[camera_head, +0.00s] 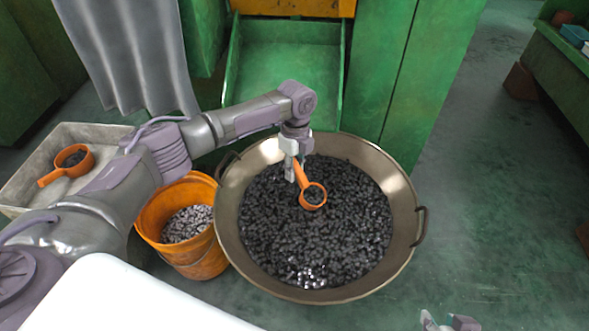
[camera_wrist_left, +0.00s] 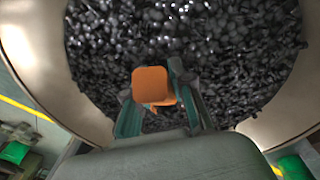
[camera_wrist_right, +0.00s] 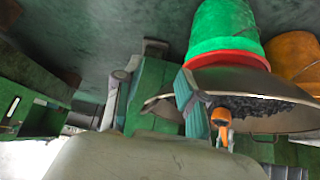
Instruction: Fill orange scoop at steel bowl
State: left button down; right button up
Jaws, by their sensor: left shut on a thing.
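The wide steel bowl (camera_head: 405,215) stands on the floor, full of small dark metal pieces (camera_head: 318,240). My left gripper (camera_head: 295,172) is over the bowl, shut on the handle of an orange scoop (camera_head: 301,172). The scoop's round cup is at or just above the pieces, near the bowl's middle; dark pieces show within its rim, but I cannot tell whether they lie in it. In the left wrist view the orange handle end (camera_wrist_left: 152,84) sits between the fingers. My right gripper (camera_wrist_right: 150,105) is open and empty, away from the bowl; its tip shows at the head view's bottom edge.
An orange bucket (camera_head: 160,235) with grey pieces stands left of the bowl. A pale tray (camera_head: 45,155) holds another orange scoop (camera_head: 85,163) with dark contents. Green machinery (camera_head: 375,80) stands close behind the bowl. The floor (camera_head: 480,200) to the right is clear.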

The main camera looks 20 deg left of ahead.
pick_arm(q)
jog(key=shift+a+r+p, duration=0.1)
jog(key=shift+r+p, duration=0.35)
jog(key=shift+r, duration=0.2)
notch_tip(320, 180, up, 2)
jog(key=shift+w+a+r+p, duration=0.1)
jog(key=shift+r+p, duration=0.15)
jog(key=shift+p, duration=0.8)
pick_arm(e)
jog(key=s+d+g, duration=0.2)
jog(key=s+g, duration=0.1)
jog(key=s, duration=0.3)
pick_arm(q)
jog(key=shift+r+h, duration=0.2)
jog(key=shift+h, duration=0.1)
jog(key=shift+g+h, duration=0.3)
jog(key=p+v, duration=0.1)
jog(key=v, duration=0.1)
jog(key=p+v, duration=0.2)
jog(key=shift+r+p, duration=0.3)
jog(key=shift+a+r, duration=0.1)
jog(key=shift+r, duration=0.15)
pick_arm(e)
notch_tip(320, 180, down, 13)
jog(key=w+g, duration=0.1)
jog(key=shift+a+h, duration=0.25)
jog(key=shift+h, duration=0.15)
